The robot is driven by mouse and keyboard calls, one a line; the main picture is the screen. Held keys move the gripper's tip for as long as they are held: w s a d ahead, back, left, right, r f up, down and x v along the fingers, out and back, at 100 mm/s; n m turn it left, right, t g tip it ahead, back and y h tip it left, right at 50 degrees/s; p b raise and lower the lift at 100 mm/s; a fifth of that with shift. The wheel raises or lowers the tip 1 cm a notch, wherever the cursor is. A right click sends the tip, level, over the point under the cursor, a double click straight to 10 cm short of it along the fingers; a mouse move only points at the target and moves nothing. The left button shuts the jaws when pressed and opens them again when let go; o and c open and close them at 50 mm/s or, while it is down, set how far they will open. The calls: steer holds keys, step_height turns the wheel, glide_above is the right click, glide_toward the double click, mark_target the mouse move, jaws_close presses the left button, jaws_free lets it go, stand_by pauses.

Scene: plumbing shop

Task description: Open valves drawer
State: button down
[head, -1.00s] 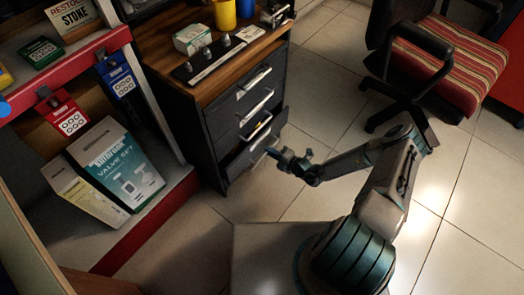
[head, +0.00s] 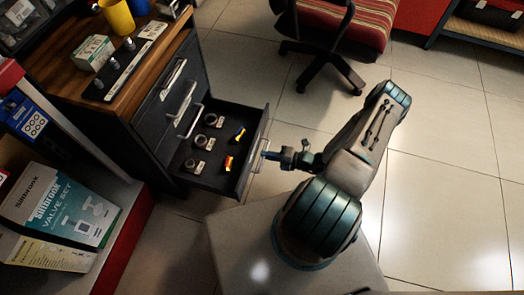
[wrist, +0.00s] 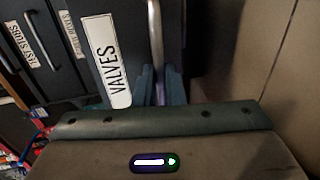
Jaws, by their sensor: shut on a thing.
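The valves drawer (head: 229,187) is pulled well out of the dark cabinet (head: 142,112) in the head view. Its front carries a white "VALVES" label (wrist: 108,60) in the wrist view. My gripper (head: 264,156) is shut on the drawer's metal handle (head: 257,165), at the outer side of the drawer front. In the wrist view the gripper's blue fingers (wrist: 160,86) sit either side of the upright-looking handle bar (wrist: 155,35). Inside the drawer lie several grey round fittings (head: 211,119) and two pieces with yellow and red parts (head: 228,162).
Closed drawers with handles (head: 188,105) are above the open one. The wooden top holds a box (head: 90,52), a yellow cup (head: 117,16) and a dark strip with knobs (head: 125,68). A valve set box (head: 66,205) stands at left. A striped chair (head: 333,28) is behind; tiled floor is clear at right.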

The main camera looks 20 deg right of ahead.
steer(key=shift+s+d, duration=0.25)
steer(key=shift+d, duration=0.15)
steer(key=c, duration=1.5)
jaws_free()
